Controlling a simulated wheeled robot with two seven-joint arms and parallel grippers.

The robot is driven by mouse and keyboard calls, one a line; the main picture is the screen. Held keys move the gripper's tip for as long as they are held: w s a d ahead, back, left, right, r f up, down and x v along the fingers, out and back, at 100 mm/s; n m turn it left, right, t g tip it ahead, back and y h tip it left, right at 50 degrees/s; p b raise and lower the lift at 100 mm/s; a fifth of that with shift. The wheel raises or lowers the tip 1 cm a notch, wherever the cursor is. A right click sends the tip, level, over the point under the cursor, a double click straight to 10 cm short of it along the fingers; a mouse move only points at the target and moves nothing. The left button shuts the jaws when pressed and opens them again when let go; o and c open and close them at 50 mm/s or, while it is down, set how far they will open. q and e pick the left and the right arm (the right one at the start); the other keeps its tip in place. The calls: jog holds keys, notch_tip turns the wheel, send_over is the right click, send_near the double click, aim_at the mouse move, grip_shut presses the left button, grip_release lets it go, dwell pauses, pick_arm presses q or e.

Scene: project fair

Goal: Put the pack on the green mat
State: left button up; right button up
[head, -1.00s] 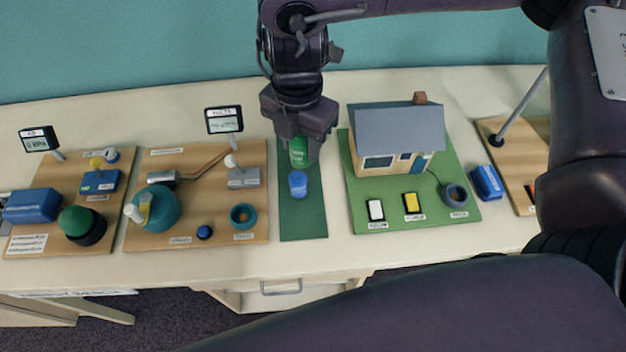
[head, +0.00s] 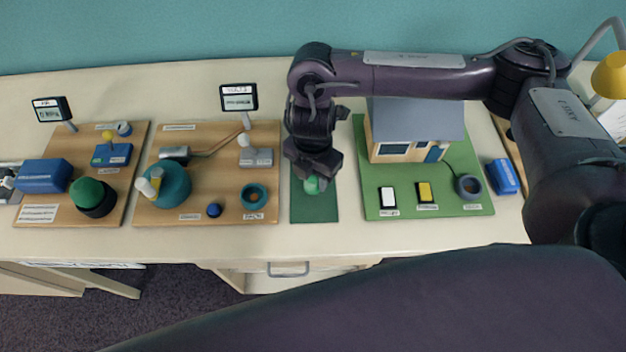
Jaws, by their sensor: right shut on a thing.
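The dark green mat (head: 315,212) lies on the table between the wooden boards and the house model. I cannot tell for sure which thing is the pack: a blue box (head: 504,176) lies right of the house model, and another blue box (head: 43,176) sits at the far left. My left gripper is not in view.
The house model (head: 415,130) stands on a lighter green board (head: 450,200) right of the mat. Left of the mat is a wooden board (head: 225,205) with a teal pot (head: 172,184), a teal ring (head: 254,196) and a small display (head: 238,99). The table's front strip is bare.

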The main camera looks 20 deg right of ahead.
aim_at(313, 183)
notch_tip(313, 183, down, 2)
jog(key=shift+f, duration=0.2)
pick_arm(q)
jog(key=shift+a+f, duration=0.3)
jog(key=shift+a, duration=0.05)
pick_arm(e)
jog(key=shift+f, duration=0.1)
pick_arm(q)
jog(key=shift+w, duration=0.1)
pick_arm(e)
jog(key=shift+f+b, duration=0.2)
jog(key=shift+b, duration=0.1)
jog(key=o, duration=1.1)
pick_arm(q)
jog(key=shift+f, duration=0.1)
pick_arm(e)
jog(key=shift+r, duration=0.1)
jog(key=shift+r, duration=0.5)
pick_arm(q)
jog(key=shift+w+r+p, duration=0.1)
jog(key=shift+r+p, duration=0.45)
jog(key=shift+p, duration=0.05)
pick_arm(e)
notch_tip(313, 183, up, 11)
jog(key=shift+r, duration=0.15)
